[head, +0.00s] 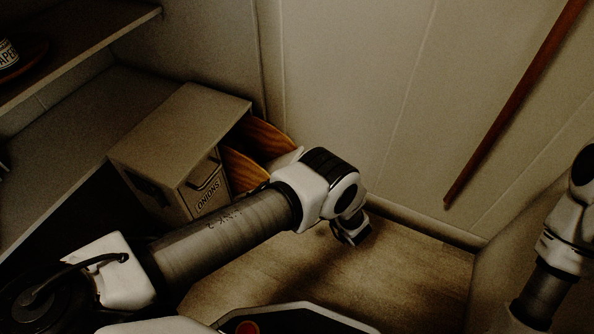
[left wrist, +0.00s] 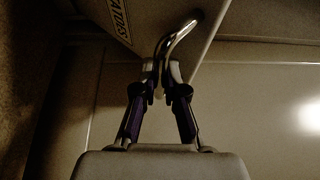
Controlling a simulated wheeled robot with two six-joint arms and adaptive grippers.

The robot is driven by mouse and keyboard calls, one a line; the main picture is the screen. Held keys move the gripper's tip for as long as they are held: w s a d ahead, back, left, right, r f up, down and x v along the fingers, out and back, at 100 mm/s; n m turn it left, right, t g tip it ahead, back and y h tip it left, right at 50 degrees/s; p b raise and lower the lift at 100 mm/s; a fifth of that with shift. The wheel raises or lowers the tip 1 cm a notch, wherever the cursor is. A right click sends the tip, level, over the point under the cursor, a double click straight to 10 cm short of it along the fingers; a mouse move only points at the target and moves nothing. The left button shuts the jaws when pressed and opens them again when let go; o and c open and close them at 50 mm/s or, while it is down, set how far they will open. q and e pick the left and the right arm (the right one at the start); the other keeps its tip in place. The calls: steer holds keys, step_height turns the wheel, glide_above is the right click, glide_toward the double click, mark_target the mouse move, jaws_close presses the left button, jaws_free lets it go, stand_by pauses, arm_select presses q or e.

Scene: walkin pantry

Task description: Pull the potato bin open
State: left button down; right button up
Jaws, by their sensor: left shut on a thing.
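A grey box cabinet (head: 178,125) stands on the left, with a front labelled ONIONS (head: 206,193) and its own handle. Beside that front, orange-brown wooden walls (head: 262,137) jut out of the cabinet; they look like the potato bin standing partly open. My left arm crosses in front and hides the bin's front in the head view. In the left wrist view, the potato bin's front (left wrist: 165,15) carries a label ending in ATOES (left wrist: 117,20). My left gripper (left wrist: 160,88) is shut on its curved metal handle (left wrist: 181,38). My right gripper is out of view.
A shelf (head: 85,45) with a labelled jar (head: 8,55) is at upper left. A pale panelled wall (head: 350,80) stands behind, with a brown pole (head: 515,105) against it. The wooden floor (head: 410,275) is clear. My right arm is at the right edge.

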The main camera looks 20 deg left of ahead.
arm_select(q)
steer(key=shift+d+f, duration=0.1)
steer(key=shift+f, duration=0.15)
steer(key=c, duration=1.2)
jaws_free()
